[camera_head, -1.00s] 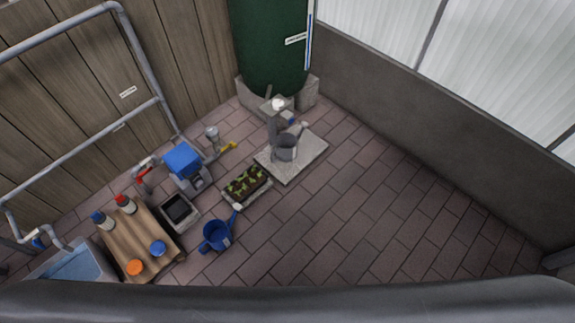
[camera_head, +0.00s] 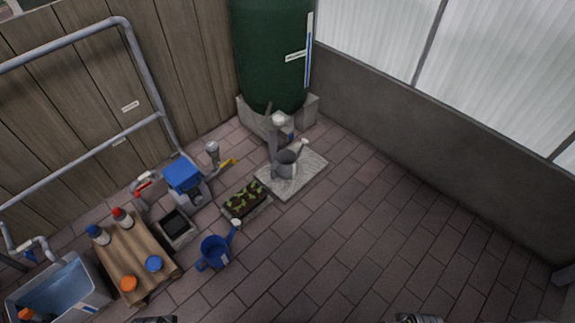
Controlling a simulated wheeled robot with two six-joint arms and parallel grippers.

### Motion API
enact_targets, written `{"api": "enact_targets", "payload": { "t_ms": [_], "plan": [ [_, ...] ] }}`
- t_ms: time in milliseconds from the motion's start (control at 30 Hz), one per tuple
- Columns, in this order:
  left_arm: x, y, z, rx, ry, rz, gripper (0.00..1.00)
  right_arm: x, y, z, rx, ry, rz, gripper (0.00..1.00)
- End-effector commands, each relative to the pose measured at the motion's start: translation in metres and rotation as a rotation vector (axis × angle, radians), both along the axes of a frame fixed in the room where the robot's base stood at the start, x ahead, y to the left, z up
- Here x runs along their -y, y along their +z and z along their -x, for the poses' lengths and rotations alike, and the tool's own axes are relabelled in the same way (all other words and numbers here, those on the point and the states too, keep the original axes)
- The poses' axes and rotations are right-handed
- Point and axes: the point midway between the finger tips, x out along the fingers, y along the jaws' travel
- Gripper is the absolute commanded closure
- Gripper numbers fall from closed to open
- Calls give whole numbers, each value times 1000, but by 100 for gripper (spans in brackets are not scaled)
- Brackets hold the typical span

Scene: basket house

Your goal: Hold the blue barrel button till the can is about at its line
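The dark green barrel (camera_head: 270,55) stands in the corner, with a blue-and-white level strip (camera_head: 308,50) down its right side. A grey post with a pale round top (camera_head: 279,119) stands in front of it. A small blue patch, perhaps the button (camera_head: 291,136), shows beside the post, low by the barrel. The grey watering can (camera_head: 286,165) stands upright on a pale slab (camera_head: 305,183) just in front of the post. Its water level and line are not readable. Only dark slivers of my arms show at the bottom edge; no gripper fingers show.
A blue can (camera_head: 214,251) stands on the paving near a planter (camera_head: 245,199). A blue-topped machine (camera_head: 184,176), a wooden table with bottles (camera_head: 133,250) and a water tub (camera_head: 60,290) are at left. The paving at right is clear, bounded by a low wall (camera_head: 450,160).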

Motion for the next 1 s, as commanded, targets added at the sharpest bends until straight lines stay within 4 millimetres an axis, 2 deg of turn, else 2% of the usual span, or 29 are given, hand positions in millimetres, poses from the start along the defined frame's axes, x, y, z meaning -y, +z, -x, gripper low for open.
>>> {"api": "enact_targets", "payload": {
  "t_ms": [33, 133, 1000],
  "plan": [
    [0, 0, 0, 0, 0, 0, 34, 0, 0, 0, 0, 0, 0, 87],
    [0, 0, 0, 0, 0, 0, 34, 0, 0, 0, 0, 0, 0, 100],
    [0, 0, 0, 0, 0, 0, 34, 0, 0, 0, 0, 0, 0, 100]
  ]
}}
